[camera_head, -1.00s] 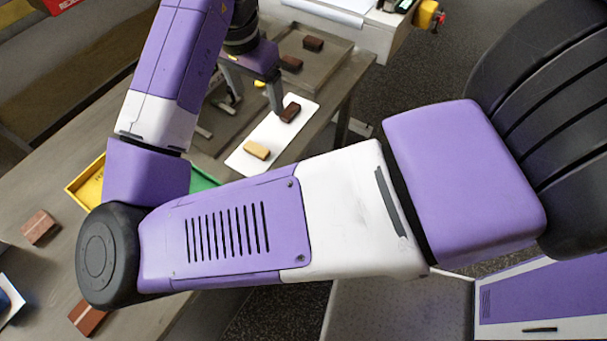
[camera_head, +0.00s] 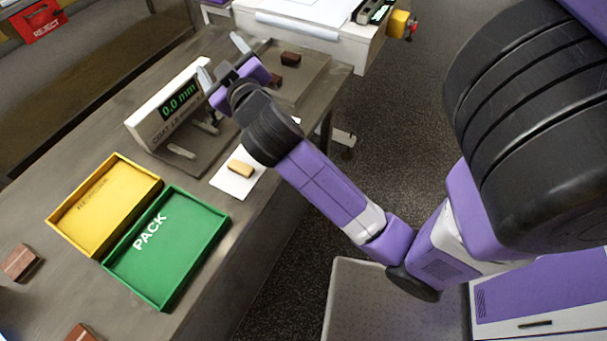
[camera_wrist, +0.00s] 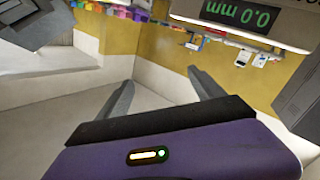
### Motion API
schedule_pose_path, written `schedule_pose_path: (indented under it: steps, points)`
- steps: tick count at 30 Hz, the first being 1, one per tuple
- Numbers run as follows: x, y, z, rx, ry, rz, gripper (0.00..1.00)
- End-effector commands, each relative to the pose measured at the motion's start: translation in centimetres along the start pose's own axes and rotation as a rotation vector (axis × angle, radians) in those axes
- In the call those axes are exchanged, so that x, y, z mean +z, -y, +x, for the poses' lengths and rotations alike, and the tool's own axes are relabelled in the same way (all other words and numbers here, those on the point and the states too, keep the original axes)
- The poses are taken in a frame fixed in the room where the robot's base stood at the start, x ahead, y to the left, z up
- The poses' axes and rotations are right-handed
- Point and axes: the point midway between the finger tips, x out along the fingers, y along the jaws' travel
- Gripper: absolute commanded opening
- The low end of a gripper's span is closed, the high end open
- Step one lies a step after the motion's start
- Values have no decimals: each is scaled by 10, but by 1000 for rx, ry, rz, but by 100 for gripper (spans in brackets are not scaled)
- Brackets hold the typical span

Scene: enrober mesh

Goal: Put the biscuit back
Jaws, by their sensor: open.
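My gripper (camera_head: 222,58) is open and empty, raised near the top of the coat gauge (camera_head: 170,108), whose green display reads 0.0 mm. In the wrist view my gripper's (camera_wrist: 162,92) two fingers are spread with nothing between them. A pale biscuit (camera_head: 241,169) lies on the white card (camera_head: 228,184) at the table's front edge, below the gauge. My arm covers the far part of this card. Two dark coated biscuits, one farther back (camera_head: 290,58) and one nearer (camera_head: 274,81), lie on the grey surface beyond my gripper.
A yellow tray (camera_head: 70,222) and a green PACK tray (camera_head: 185,281) stand empty side by side. Two red-brown blocks (camera_head: 20,262) (camera_head: 80,333) lie at the near left. A red REJECT bin (camera_head: 40,22) is at the far left. A white bench (camera_head: 300,32) stands behind.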

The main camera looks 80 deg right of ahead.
Motion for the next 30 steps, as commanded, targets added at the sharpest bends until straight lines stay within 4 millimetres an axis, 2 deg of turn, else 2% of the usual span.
schedule_pose_path:
  steps: [1, 6, 8, 13, 17, 18, 22, 24, 27, 30]
  points:
    - [10, 15, -13, -66, -27, -42, 77]
    - [39, 66, -69, -294, -109, -102, 77]
    - [50, 80, -93, -374, -127, -105, 77]
    - [83, 110, -173, -588, -144, -68, 77]
    - [102, 118, -238, -723, -125, 9, 77]
    - [106, 118, -258, -758, -115, 40, 77]
    - [113, 111, -317, -840, -74, 152, 77]
    - [113, 106, -341, -863, -50, 211, 77]
    - [110, 98, -365, -878, -22, 278, 77]
    - [108, 93, -378, -881, -5, 319, 77]
